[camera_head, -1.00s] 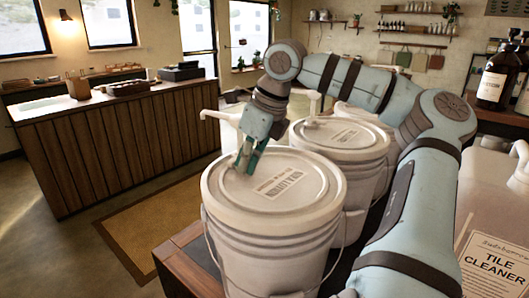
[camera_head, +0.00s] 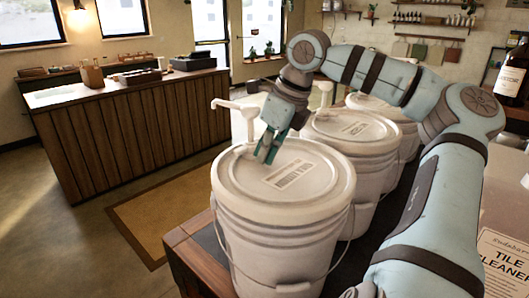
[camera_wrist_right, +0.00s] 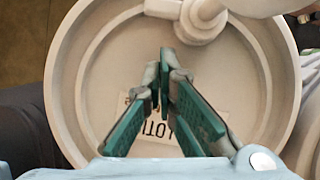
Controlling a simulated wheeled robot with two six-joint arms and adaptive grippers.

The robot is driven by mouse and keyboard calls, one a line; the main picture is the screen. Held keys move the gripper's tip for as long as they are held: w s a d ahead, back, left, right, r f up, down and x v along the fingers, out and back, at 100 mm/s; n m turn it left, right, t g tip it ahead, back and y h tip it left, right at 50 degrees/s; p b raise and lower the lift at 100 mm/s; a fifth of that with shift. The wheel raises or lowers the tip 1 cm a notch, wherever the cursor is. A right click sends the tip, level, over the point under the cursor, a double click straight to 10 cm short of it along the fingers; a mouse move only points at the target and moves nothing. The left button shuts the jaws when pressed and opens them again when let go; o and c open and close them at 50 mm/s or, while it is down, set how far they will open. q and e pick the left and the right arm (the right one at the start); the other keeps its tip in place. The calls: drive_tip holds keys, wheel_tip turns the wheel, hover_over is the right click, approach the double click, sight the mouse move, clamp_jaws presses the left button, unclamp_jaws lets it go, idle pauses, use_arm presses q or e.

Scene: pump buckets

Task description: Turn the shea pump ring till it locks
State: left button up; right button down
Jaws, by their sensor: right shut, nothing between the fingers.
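The nearest white bucket (camera_head: 280,245) has a flat lid (camera_head: 320,190) and a label (camera_head: 290,175) that reads in part "LOTI" in the right wrist view (camera_wrist_right: 152,128). A white pump (camera_head: 235,105) stands upright at the lid's far left, spout to the left. In the right wrist view the pump's round ring (camera_wrist_right: 186,33) shows near the lid's top edge. My right gripper (camera_head: 266,157) is shut and empty over the lid, beside the pump. In the wrist view its fingertips (camera_wrist_right: 166,58) look apart from the ring.
More white buckets (camera_head: 350,130) with pumps stand close behind in a row. My right arm passes over them.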

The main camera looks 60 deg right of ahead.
drive_tip(key=shift+s+r, duration=0.15)
drive_tip(key=shift+s, duration=0.35)
drive_tip(key=shift+s+r, duration=0.15)
drive_tip(key=shift+s, duration=0.35)
drive_tip(key=p+v, duration=0.3)
drive_tip(key=v, duration=0.6)
drive_tip(key=shift+a+r, duration=0.25)
drive_tip(key=shift+a, duration=0.2)
drive_tip(key=shift+w, duration=0.1)
